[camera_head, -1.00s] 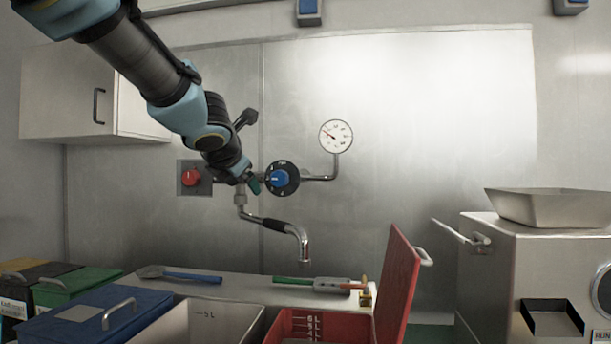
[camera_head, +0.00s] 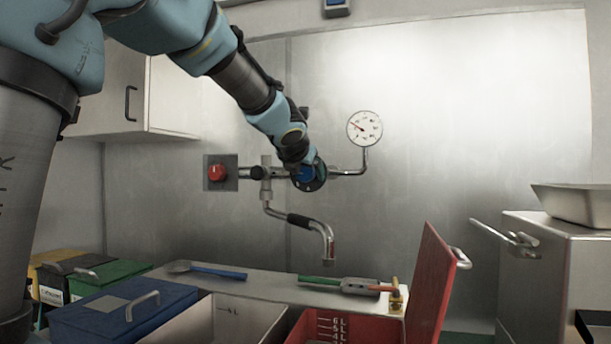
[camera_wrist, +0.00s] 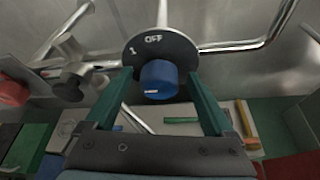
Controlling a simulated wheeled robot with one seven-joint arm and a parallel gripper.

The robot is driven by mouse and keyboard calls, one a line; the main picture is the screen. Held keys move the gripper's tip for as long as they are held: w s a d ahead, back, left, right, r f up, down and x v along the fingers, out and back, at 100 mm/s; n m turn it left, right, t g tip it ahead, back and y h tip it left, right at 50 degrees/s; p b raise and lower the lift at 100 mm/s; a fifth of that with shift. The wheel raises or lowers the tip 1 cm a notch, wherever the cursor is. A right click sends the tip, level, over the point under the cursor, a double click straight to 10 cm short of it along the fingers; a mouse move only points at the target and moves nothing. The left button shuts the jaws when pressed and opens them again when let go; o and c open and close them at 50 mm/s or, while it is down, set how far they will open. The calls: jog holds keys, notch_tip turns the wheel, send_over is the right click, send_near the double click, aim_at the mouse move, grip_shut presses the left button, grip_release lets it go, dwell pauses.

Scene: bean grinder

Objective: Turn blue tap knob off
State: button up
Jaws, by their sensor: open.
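The blue tap knob (camera_wrist: 159,80) sits on a round black dial plate (camera_wrist: 178,50) marked OFF and 1. In the wrist view a pale mark shows on the knob's lower left. My gripper (camera_wrist: 160,85) is open, with one green finger on each side of the knob and a gap at each side. Whether a finger touches the knob I cannot tell. In the head view the knob (camera_head: 307,174) is partly hidden behind my gripper and wrist. The tap spout (camera_head: 325,242) hangs below and to the right of the knob.
A red knob (camera_head: 216,172) is on the wall at left, and a pressure gauge (camera_head: 365,128) stands up at right. A counter (camera_head: 270,285) below holds utensils. The raised red lid (camera_head: 430,285) stands at front right. The wall right of the gauge is clear.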

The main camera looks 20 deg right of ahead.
jog(key=shift+w+d+f, duration=0.15)
jog(key=shift+w+d, duration=0.05)
jog(key=shift+w, duration=0.1)
jog(key=c, duration=1.4)
